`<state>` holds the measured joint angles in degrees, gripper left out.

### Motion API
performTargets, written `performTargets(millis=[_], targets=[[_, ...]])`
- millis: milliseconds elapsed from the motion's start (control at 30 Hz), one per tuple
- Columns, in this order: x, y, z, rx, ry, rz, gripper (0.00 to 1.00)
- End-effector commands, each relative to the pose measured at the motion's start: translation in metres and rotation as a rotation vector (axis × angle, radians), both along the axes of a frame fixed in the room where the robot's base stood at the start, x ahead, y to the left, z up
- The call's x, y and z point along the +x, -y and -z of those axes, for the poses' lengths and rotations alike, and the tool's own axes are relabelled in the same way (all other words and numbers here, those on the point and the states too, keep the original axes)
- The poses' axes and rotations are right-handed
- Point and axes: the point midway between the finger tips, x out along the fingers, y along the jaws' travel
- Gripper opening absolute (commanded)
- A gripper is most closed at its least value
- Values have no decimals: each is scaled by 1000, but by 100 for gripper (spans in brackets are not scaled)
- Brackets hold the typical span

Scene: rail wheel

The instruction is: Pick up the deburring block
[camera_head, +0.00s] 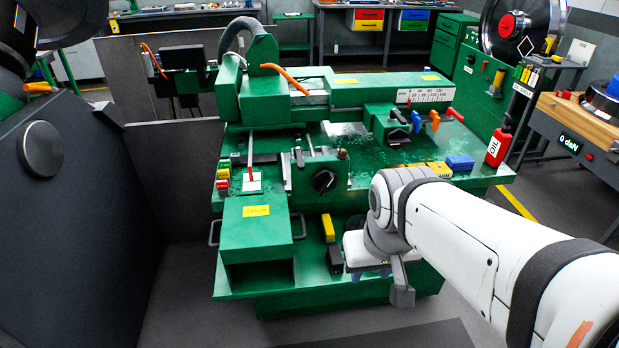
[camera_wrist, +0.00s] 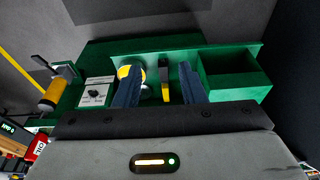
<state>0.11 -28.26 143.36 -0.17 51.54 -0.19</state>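My gripper (camera_wrist: 160,88) is open, with its two blue-grey fingers apart in the wrist view. In the head view my gripper (camera_head: 370,273) hangs over the front ledge of the green machine, its fingertips partly hidden. A narrow yellow-and-black piece (camera_wrist: 165,80) shows between the fingers, beyond them and apparently not held. A yellow piece (camera_head: 328,228) and a dark block (camera_head: 335,258) sit on the ledge left of my gripper. No label shows which item is the deburring block. A round yellow-and-white item (camera_wrist: 124,70) is partly hidden behind the left finger.
An open green bin (camera_wrist: 232,72) stands beside the right finger; it is also in the head view (camera_head: 258,240). A white panel with a knob (camera_wrist: 96,92) lies left. A blue block (camera_head: 460,163) and red oil bottle (camera_head: 498,146) stand at the machine's right.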

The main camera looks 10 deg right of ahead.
Motion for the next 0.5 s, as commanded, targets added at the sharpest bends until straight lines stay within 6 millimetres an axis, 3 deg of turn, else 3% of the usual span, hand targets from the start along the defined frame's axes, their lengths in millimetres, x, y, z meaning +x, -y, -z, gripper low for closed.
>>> performTargets(millis=[167, 267, 500], targets=[[15, 0, 5, 0, 3, 0, 52], [44, 11, 15, 1, 14, -9, 55], [159, 12, 61, 2, 64, -4, 55]])
